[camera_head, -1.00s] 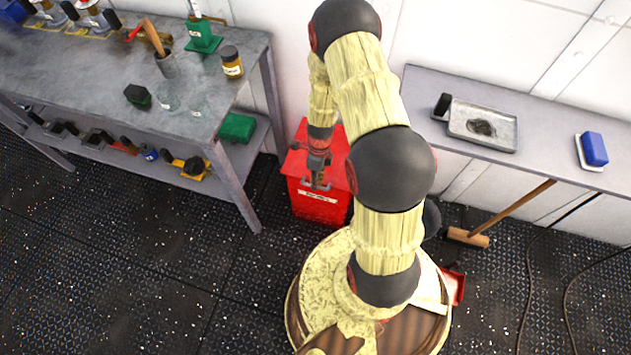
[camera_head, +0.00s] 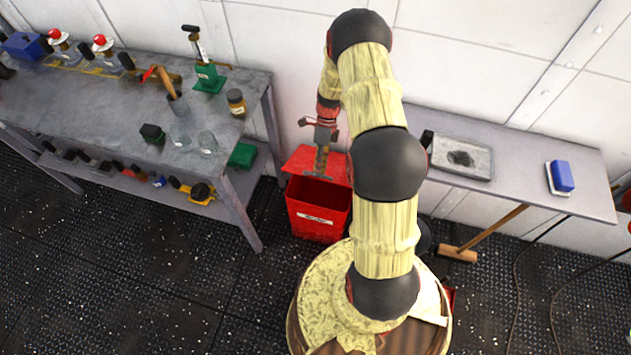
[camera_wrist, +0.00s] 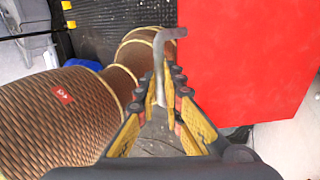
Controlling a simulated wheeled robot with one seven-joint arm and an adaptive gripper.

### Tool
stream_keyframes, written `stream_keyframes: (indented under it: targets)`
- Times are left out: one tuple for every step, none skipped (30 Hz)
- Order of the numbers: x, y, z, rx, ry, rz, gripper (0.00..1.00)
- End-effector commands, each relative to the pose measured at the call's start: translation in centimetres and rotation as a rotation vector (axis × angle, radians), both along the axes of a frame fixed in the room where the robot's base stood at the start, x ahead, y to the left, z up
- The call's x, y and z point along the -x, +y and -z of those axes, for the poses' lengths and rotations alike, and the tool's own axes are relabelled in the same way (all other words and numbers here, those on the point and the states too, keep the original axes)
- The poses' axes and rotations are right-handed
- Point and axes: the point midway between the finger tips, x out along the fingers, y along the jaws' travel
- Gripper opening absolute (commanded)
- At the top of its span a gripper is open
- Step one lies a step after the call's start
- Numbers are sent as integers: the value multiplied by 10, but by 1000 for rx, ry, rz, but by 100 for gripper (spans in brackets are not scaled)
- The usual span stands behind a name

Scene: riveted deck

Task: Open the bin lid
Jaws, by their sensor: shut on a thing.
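The red bin (camera_head: 318,224) with a white label stands on the floor between the bench and my base. Its lid (camera_head: 298,160) is tilted up at the back, and the dark inside of the bin shows. My gripper (camera_head: 321,174) is at the raised lid. In the wrist view the lid is a flat red panel (camera_wrist: 245,60) at the right. There my gripper (camera_wrist: 166,88) is shut on the bent grey lid handle (camera_wrist: 158,62) at the panel's left edge. Part of the bin and lid is hidden behind my arm in the head view.
A grey workbench (camera_head: 90,125) with tools, jars and bottles stands at the left. A narrow shelf (camera_head: 520,180) at the right holds a tray (camera_head: 462,157) and a blue block (camera_head: 563,176). A mallet (camera_head: 458,254) leans below it. Open floor lies front left.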

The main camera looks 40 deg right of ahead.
Motion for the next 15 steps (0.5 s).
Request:
stream_keyframes:
  targets:
    - [-14,-17,-14,19,-21,0,0]
    - [-18,-22,-18,20,-22,0,0]
    - [-23,-28,-25,20,-23,1,0]
    - [-27,-33,-29,21,-25,1,0]
    - [-30,-38,-33,22,-25,1,0]
    - [-34,-44,-37,22,-25,1,0]
    - [-37,-48,-40,22,-24,0,0]
    - [-40,-52,-43,22,-24,0,0]
    - [-44,-57,-47,22,-23,0,0]
    - [-46,-61,-49,22,-23,0,0]
    - [-48,-64,-51,21,-21,0,0]
    - [-52,-68,-53,21,-21,0,0]
    - [-53,-71,-55,21,-21,0,0]
    - [-55,-73,-56,21,-20,0,0]
    - [-57,-76,-57,20,-18,0,0]
